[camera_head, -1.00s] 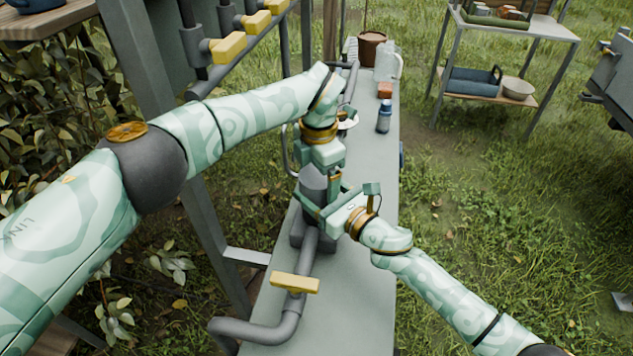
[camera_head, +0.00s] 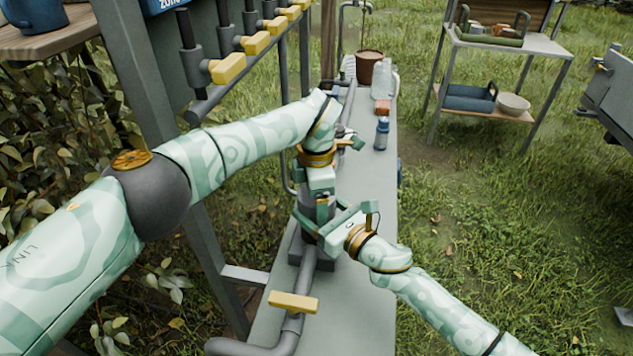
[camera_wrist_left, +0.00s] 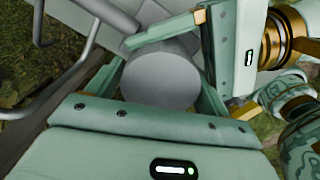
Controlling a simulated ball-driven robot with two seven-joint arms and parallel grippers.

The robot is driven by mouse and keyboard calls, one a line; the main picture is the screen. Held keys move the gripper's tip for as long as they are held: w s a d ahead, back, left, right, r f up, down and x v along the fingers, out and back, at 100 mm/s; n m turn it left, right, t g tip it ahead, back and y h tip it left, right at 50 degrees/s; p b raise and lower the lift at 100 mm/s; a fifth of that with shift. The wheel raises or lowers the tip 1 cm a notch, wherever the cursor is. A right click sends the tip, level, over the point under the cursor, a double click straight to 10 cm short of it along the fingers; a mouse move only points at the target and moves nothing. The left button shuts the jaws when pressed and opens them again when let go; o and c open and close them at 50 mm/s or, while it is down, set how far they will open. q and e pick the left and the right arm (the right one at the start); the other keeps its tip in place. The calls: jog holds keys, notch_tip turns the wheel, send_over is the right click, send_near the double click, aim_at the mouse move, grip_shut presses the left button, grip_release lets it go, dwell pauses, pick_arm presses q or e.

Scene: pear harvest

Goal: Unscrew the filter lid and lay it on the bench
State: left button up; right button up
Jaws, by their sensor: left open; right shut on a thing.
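The filter (camera_head: 322,213) is an upright grey cylinder on the bench (camera_head: 345,290), in line with the grey pipe. Its round grey top, the lid (camera_wrist_left: 160,82), shows in the left wrist view between my left fingers. My left gripper (camera_head: 318,200) points down over the filter from above. Its fingers are open, one on each side of the lid; I cannot tell whether they touch it. My right gripper (camera_head: 322,224) comes from the right and is shut on the filter body below the left gripper. The grippers and arms hide part of the filter.
A yellow-handled valve (camera_head: 293,302) sits on the pipe in front. Behind the filter stand a blue bottle (camera_head: 381,134), a clear jar (camera_head: 383,84) and a plant pot (camera_head: 368,68). Several yellow-handled valves hang at upper left. The bench's near right part is clear.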

pick_arm(q)
jog(key=shift+f, duration=0.75)
jog(key=c, duration=0.8)
jog(key=shift+o, duration=0.2)
jog(key=n, duration=0.4)
jog(key=shift+r, duration=0.1)
jog(key=shift+c, duration=0.2)
jog(key=o, duration=1)
jog(key=shift+o, duration=0.4)
